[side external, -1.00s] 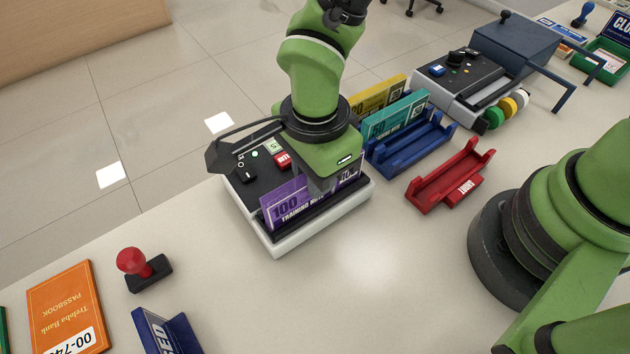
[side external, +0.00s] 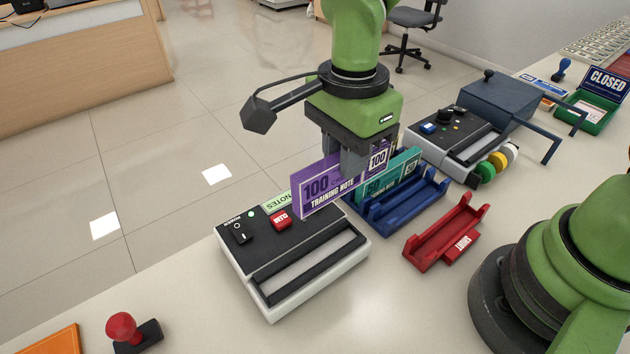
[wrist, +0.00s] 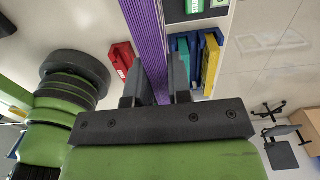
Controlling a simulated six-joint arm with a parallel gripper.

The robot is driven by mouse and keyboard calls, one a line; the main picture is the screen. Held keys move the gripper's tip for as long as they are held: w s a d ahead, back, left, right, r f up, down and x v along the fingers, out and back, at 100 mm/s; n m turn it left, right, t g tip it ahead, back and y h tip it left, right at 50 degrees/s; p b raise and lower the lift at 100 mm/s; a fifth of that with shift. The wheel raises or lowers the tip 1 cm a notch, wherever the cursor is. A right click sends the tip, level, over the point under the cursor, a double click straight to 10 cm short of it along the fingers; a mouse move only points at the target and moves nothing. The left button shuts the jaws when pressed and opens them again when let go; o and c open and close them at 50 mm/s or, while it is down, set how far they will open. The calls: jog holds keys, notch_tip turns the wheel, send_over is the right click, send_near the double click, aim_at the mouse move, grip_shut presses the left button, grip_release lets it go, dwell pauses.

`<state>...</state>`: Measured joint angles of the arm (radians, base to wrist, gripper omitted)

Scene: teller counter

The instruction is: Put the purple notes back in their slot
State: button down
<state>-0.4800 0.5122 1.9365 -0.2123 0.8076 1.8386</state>
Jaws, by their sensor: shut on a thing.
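My gripper (side external: 357,160) is shut on a purple stack of notes (side external: 318,190) marked 100 TRAINING NOTE and holds it upright. In the wrist view the purple stack (wrist: 148,40) runs up between the two fingers (wrist: 156,88). The stack is above and behind the notes machine (side external: 330,268), whose top groove is empty. A blue rack (side external: 412,208) stands to the right of the machine, with an empty stretch at its front. A teal stack marked 50 (side external: 402,178) stands at its back, partly hidden by the gripper and purple stack. Yellow notes (wrist: 212,58) stand beside the teal ones in the wrist view.
A red SHORT tray (side external: 445,232) stands empty in front of the blue rack. A red-handled stamp (side external: 125,330) is at front left. The counter between machine and red tray is clear.

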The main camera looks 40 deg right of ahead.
jog(key=s+d+f, duration=0.1)
jog(key=d+f, duration=0.2)
jog(key=d, duration=0.4)
jog(key=s+d+f, duration=0.1)
jog(key=d+f, duration=0.3)
jog(key=d, duration=0.3)
jog(key=shift+s+d, duration=0.15)
jog(key=shift+d, duration=0.15)
jog(key=shift+f, duration=0.25)
dwell(0.4)
jog(key=shift+f, duration=2.05)
jog(key=c, duration=1)
grip_release()
jog(key=shift+r, duration=0.1)
jog(key=shift+r, duration=3.45)
